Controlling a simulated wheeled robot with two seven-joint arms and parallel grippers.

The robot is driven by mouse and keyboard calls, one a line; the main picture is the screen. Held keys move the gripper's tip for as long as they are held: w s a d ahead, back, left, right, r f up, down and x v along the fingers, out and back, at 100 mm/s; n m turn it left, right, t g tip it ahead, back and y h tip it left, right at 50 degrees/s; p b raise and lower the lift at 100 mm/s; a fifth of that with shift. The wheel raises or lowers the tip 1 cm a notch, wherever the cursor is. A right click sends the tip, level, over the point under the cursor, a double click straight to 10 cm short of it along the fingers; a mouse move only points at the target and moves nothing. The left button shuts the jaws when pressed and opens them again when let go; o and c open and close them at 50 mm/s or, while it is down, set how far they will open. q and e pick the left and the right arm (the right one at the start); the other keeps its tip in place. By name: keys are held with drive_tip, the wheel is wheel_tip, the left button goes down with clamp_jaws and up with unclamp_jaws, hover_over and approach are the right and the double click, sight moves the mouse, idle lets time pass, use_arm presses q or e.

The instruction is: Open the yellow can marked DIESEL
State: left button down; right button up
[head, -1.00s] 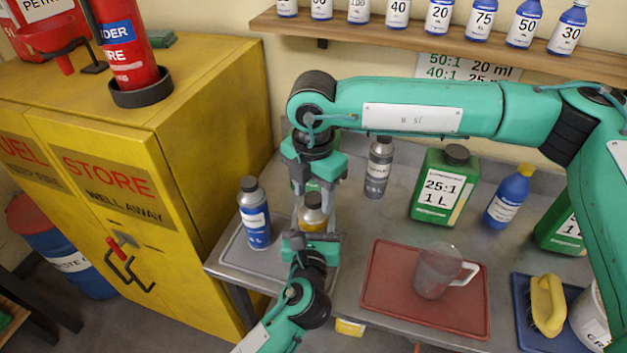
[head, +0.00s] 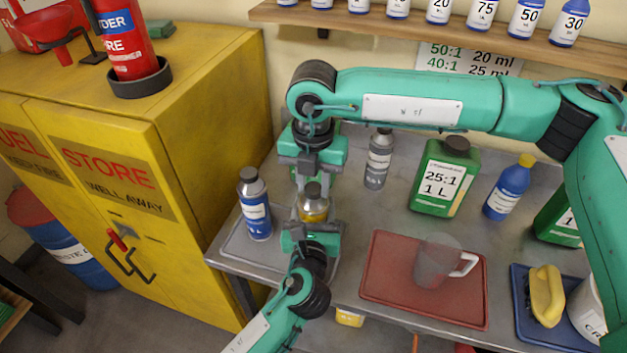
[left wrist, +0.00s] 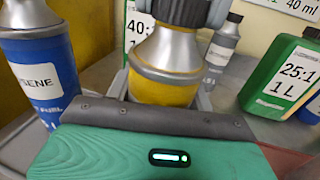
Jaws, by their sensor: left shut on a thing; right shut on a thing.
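The yellow can (head: 314,209) has a silver shoulder and a dark cap. It stands at the left end of the grey bench, and the left wrist view shows its yellow body and silver top (left wrist: 166,60) close up. My left gripper (head: 313,222) is shut on its body from the front. My right gripper (head: 312,184) points down from above and is shut at the cap, which the left wrist view shows at its top edge (left wrist: 183,10). The DIESEL marking is not visible, and the can's lower part is hidden by my left gripper.
A blue-and-silver bottle (head: 255,208) stands close left of the can. A grey bottle (head: 378,160) and a green 25:1 can (head: 443,180) stand behind to the right. A red tray (head: 385,290) holds a clear jug (head: 436,262). A yellow cabinet (head: 205,130) stands left.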

drive_tip(key=n, duration=1.8)
drive_tip(key=shift+r, duration=0.1)
drive_tip(key=n, duration=1.8)
drive_tip(key=shift+n, duration=0.3)
drive_tip(key=n, duration=1.2)
drive_tip(key=shift+n, duration=0.3)
